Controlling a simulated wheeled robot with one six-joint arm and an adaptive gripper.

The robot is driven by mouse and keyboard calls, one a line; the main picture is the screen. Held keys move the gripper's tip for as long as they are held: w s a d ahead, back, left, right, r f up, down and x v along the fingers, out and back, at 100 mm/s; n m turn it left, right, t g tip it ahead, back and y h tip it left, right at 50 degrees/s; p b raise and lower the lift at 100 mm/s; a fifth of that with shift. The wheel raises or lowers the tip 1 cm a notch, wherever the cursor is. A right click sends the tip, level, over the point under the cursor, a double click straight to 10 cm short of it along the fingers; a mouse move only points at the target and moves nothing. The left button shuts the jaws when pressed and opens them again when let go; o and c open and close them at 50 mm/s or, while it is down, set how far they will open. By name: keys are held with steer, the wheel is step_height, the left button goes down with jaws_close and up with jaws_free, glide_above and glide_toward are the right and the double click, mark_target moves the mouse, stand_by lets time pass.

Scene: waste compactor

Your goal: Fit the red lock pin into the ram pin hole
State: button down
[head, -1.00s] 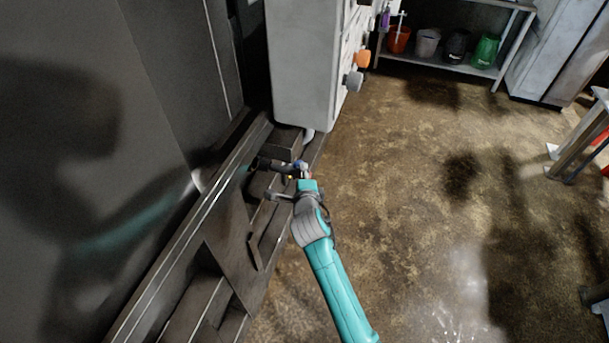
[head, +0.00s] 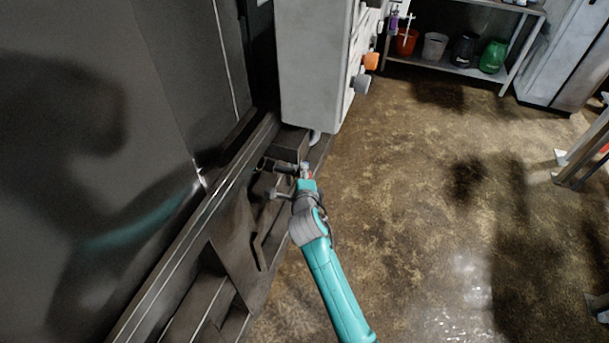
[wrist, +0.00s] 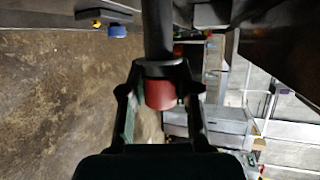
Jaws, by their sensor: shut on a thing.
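In the wrist view, the red end of the lock pin (wrist: 161,95) sits between the two fingers of my gripper (wrist: 160,100), which is shut on it. In the head view, my gripper (head: 284,168) is small and dark, over the machine's side ledge. The ram pin hole cannot be made out in either view.
The compactor's large dark wall (head: 90,150) and steel rails (head: 190,225) lie left of my arm. A grey control cabinet (head: 312,70) with an orange knob (head: 371,60) stands just beyond the gripper. A blue cap (wrist: 117,30) shows at upper left in the wrist view.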

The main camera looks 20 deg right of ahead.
mark_target(283, 172)
steer(key=shift+w+a+r, duration=0.1)
steer(key=shift+w+a, duration=0.5)
steer(key=shift+a, duration=0.25)
steer(key=shift+w+a+f, duration=0.1)
steer(key=shift+w+a, duration=0.55)
steer(key=shift+a, duration=0.2)
steer(key=shift+w+a+r, duration=0.1)
steer(key=shift+w+a, duration=0.5)
steer(key=shift+a, duration=0.25)
stand_by(1.2)
steer(key=c, duration=0.8)
jaws_free()
steer(key=shift+c, duration=0.2)
steer(key=shift+s, duration=0.1)
